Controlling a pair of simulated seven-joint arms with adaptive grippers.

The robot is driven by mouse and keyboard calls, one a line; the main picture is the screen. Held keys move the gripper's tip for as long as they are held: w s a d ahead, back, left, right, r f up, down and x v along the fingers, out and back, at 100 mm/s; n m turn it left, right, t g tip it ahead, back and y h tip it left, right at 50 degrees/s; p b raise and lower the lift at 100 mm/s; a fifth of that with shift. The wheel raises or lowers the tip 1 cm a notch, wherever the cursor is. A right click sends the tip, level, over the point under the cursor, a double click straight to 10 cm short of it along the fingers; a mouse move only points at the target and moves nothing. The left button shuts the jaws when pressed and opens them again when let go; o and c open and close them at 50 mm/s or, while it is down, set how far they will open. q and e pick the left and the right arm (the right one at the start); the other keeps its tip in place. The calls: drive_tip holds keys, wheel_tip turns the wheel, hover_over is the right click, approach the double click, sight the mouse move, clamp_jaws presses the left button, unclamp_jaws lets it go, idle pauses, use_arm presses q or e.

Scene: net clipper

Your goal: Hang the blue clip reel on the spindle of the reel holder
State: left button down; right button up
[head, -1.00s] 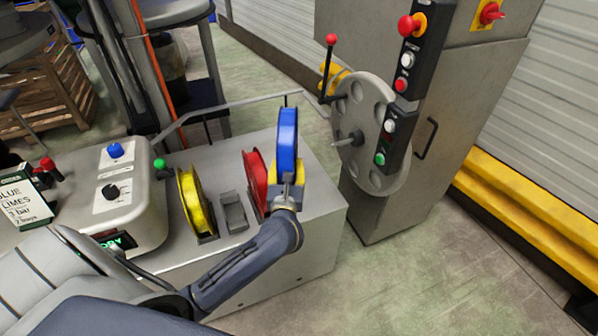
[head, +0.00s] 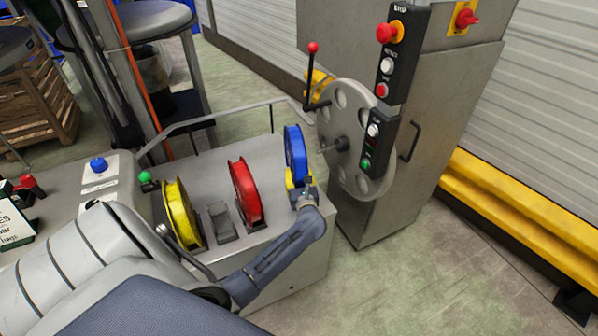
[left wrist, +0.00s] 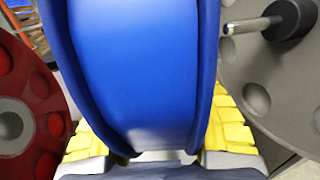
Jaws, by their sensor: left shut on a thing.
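The blue clip reel (head: 295,150) is held upright in my left gripper (head: 300,182), which is shut on its lower rim. In the left wrist view the blue reel (left wrist: 140,70) fills the middle, with yellow finger pads on both sides. The reel holder is a grey disc (head: 371,181) with holes, on the cabinet's left side. Its spindle (head: 333,146) sticks out to the left toward the blue reel. The spindle also shows in the left wrist view (left wrist: 248,26), right of the reel and apart from it. My right gripper is not in view.
A red reel (head: 245,193) and a yellow reel (head: 181,213) stand on the grey bench, with an empty-looking cradle (head: 222,222) between them. A red-knobbed lever (head: 313,70) rises beside the disc. A button panel (head: 377,140) overhangs the disc's right side.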

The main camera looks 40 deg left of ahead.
use_arm(q)
drive_tip(key=w+d, duration=0.6)
drive_tip(key=w, duration=0.7)
drive_tip(key=shift+w+f, duration=0.25)
drive_tip(key=shift+f, duration=0.1)
idle(1.5)
drive_tip(key=shift+w+d, duration=0.2)
idle(0.6)
drive_tip(key=c, duration=0.8)
unclamp_jaws()
drive_tip(key=shift+c, duration=0.2)
drive_tip(key=shift+f, duration=0.15)
